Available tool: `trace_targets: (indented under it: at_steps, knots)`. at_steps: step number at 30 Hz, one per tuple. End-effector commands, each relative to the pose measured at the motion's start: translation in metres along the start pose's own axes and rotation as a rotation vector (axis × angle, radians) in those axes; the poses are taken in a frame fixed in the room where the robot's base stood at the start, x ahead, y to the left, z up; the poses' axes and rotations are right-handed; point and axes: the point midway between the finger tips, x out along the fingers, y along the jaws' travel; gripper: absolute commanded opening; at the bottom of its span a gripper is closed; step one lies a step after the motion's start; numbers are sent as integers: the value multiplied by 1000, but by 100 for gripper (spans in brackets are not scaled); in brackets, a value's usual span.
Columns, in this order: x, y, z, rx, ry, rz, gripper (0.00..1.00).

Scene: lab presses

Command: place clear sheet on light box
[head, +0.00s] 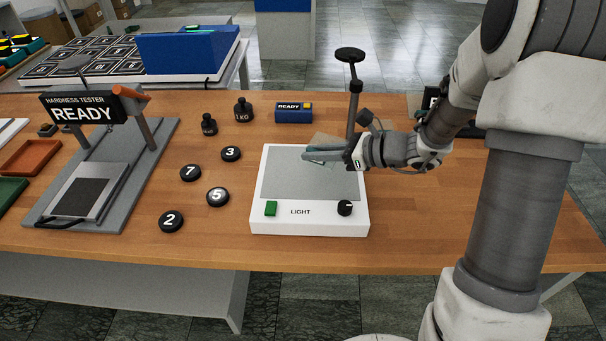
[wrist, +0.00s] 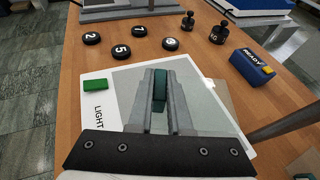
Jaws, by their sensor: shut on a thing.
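The white light box (head: 309,219) stands on the wooden table, with a grey panel, a green button and a black knob on its front. It also shows in the wrist view (wrist: 99,128). My gripper (head: 310,154) is above the far part of the panel, reaching in from the right. In the wrist view my gripper (wrist: 159,78) is shut on a dark teal piece (wrist: 159,91) between the fingers, which seems to belong to the clear sheet. The sheet's transparent area and edges are hard to make out against the panel, so I cannot tell whether it touches the box.
Several black numbered discs (head: 217,196) lie left of the light box. Black weights (head: 243,110) and a blue READY box (head: 294,113) stand behind it. A black post (head: 352,97) rises close behind my gripper. The hardness tester (head: 93,179) stands at the left.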

Motion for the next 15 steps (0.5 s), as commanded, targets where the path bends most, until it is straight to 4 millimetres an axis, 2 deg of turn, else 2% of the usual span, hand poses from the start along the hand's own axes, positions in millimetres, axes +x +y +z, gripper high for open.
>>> trace_targets:
  at_steps: [1,4,10,15]
  knots:
    - [10,7,-4,1,1,3,0]
    - [22,14,-7,1,1,2,0]
    - [31,18,-13,0,1,0,0]
    - [40,18,-36,3,2,1,0]
